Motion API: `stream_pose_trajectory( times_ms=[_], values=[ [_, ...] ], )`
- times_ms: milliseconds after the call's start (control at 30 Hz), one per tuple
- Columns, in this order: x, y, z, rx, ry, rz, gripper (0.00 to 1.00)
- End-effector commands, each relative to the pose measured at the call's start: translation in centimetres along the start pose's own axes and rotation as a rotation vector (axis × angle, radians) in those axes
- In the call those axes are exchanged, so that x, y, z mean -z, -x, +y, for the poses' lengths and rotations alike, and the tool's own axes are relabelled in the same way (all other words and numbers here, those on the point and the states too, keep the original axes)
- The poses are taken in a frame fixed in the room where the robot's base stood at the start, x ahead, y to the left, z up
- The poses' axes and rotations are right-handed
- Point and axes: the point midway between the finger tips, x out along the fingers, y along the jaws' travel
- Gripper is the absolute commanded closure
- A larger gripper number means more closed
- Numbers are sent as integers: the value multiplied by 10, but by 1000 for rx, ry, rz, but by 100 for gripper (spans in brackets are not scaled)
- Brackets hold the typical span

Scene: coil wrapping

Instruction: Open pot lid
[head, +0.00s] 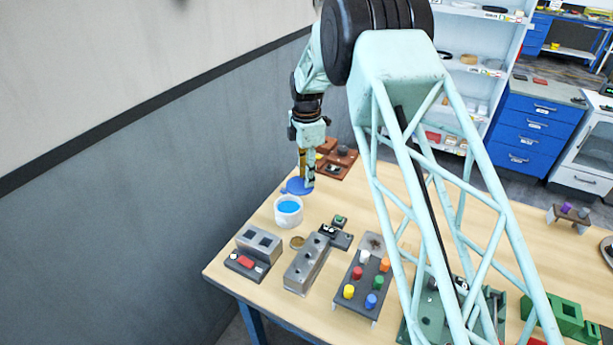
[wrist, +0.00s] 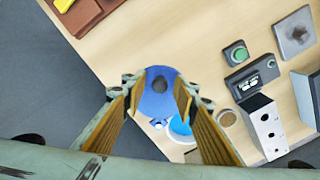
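The pot (head: 288,216) is a small white round vessel near the left edge of the table. Its top is uncovered and shows bright blue inside; in the wrist view its blue inside (wrist: 180,126) is partly hidden by a finger. The blue lid (head: 294,187) is a flat disc apart from the pot, just behind it, and appears to lie on the table. My gripper (head: 306,184) points down over the lid. In the wrist view the lid (wrist: 152,103), with a dark round knob, shows between my gripper's (wrist: 159,92) two separated fingers. I see no finger touching the knob.
A brown tray (head: 337,165) stands behind the lid. Grey blocks (head: 306,265) and a rack of coloured pegs (head: 364,286) stand in front and to the right. The grey wall (head: 130,230) is close on the left.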

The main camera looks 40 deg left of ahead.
Motion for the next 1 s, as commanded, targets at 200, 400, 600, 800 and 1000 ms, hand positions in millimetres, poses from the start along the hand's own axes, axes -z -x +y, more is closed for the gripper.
stream_pose_trajectory(
  times_ms=[200,400,600,800,1000],
  values=[
    [0,6,0,-1,0,0,73],
    [0,22,0,-1,0,0,73],
    [0,49,1,-3,0,0,73],
    [0,78,0,-2,0,0,73],
    [0,103,0,-1,0,0,73]
  ],
)
